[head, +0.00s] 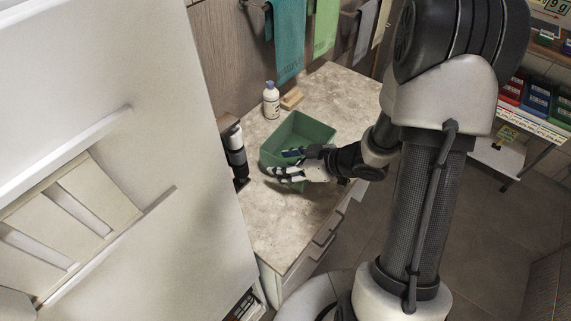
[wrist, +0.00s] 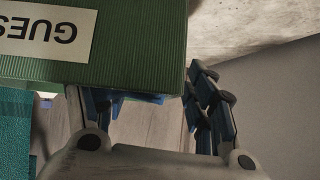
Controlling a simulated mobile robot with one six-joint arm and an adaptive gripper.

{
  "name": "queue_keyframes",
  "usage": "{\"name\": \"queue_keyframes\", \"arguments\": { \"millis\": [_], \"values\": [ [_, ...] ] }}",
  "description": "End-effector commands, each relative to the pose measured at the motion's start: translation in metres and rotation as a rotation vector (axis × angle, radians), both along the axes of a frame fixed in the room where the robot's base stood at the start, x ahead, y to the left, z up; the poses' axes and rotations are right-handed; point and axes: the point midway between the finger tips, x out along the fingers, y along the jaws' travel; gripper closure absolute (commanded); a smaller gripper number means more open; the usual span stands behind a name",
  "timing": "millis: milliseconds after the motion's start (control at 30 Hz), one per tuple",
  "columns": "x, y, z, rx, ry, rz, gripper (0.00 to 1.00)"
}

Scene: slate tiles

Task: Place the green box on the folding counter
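The green box (head: 311,127) is an open-topped bin standing on a pale stone-patterned worktop (head: 268,218). In the wrist view its ribbed green wall (wrist: 135,65) fills the upper left, with a partly cut-off label reading upside down. My gripper (head: 284,164) is at the box's near side, its fingers apart. In the wrist view my gripper (wrist: 170,102) has one finger partly hidden behind the box and the other just beyond its right edge. Contact is unclear. A small white bracketed surface (head: 492,163) at the right may be the folding counter.
A white bottle (head: 271,101) and a tan block (head: 291,99) stand behind the box. A black-and-white cylindrical object (head: 237,150) stands left. A large white cabinet (head: 150,160) bounds the left. Towels hang behind; shelves of coloured bins (head: 537,98) are far right. Tiled floor lies between.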

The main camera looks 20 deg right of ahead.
Motion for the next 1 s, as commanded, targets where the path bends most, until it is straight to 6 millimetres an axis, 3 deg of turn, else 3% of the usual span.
{"name": "queue_keyframes", "arguments": {
  "millis": [400, 700, 867, 1000],
  "values": [
    [-0.041, -0.047, 0.051, 0.0, -0.002, -0.007, 0.51],
    [-0.062, -0.069, 0.071, -0.003, -0.003, -0.004, 0.51],
    [-0.042, -0.088, 0.084, -0.143, -0.025, -0.069, 0.51],
    [-0.011, -0.126, 0.129, -0.401, -0.057, -0.254, 0.51]
  ]
}}
